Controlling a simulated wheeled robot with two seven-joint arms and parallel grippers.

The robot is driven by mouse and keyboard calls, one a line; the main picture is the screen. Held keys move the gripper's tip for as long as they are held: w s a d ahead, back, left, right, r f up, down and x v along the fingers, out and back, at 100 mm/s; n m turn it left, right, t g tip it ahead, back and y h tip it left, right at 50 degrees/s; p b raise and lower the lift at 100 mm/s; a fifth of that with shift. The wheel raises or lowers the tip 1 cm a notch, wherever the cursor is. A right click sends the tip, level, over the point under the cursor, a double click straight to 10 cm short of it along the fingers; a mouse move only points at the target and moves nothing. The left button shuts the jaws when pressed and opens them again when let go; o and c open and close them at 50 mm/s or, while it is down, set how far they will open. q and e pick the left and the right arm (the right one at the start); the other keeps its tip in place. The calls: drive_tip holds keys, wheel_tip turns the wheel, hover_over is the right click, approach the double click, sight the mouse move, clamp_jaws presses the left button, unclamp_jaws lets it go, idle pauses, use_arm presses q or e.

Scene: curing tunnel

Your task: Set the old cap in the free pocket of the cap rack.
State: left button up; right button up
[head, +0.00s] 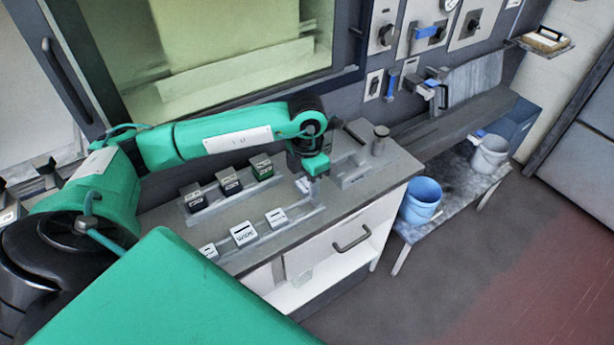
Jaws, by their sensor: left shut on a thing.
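My left gripper (316,172) points down over the counter, near the right end of the racks. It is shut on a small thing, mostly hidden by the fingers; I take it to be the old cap. A back rack (198,215) holds dark blocks with pale labels (230,183). A front rack (300,220) holds white blocks, one of them with lettering (243,233). The front rack's right end, just below my gripper, looks bare. I cannot tell for sure which rack is the cap rack. My right gripper is not in view.
A grey holder (350,172) and a dark cylinder (380,141) stand on the counter to the right. A window (240,50) rises behind. A blue bucket (421,198) and a pale bucket (489,156) stand on a low bench at right.

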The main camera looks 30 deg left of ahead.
use_arm(q)
drive_tip(key=shift+f, duration=0.85)
wheel_tip(320, 180, down, 3)
drive_tip(key=b, duration=0.3)
drive_tip(key=shift+b, duration=0.3)
drive_tip(key=shift+f+b, duration=0.9)
drive_tip(key=shift+f, duration=0.1)
drive_tip(key=o, duration=1.1)
drive_tip(key=shift+o, duration=0.2)
drive_tip(key=shift+r, duration=0.1)
